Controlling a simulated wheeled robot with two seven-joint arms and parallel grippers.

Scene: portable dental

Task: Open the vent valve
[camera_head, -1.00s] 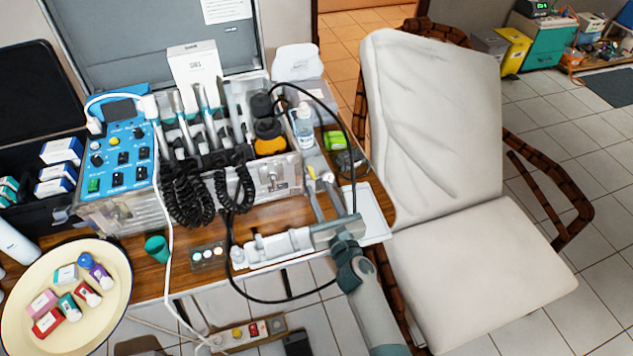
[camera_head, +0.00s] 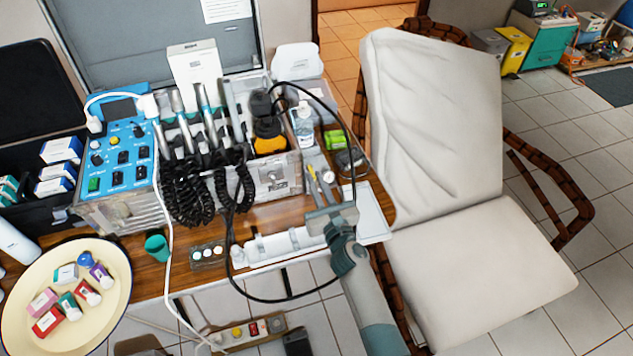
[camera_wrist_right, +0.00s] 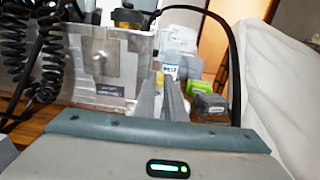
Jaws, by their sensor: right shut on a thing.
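I cannot tell for certain which part is the vent valve. My left gripper is out of view.
A black hose (camera_head: 353,150) loops around the gripper and tray (camera_head: 375,215). Coiled black cords (camera_head: 188,190) hang in front of the case. A blue control panel (camera_head: 120,160) is at left. A green cup (camera_head: 157,248) and cream plate (camera_head: 30,290) are at lower left; a white chair (camera_head: 435,130) is at right.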

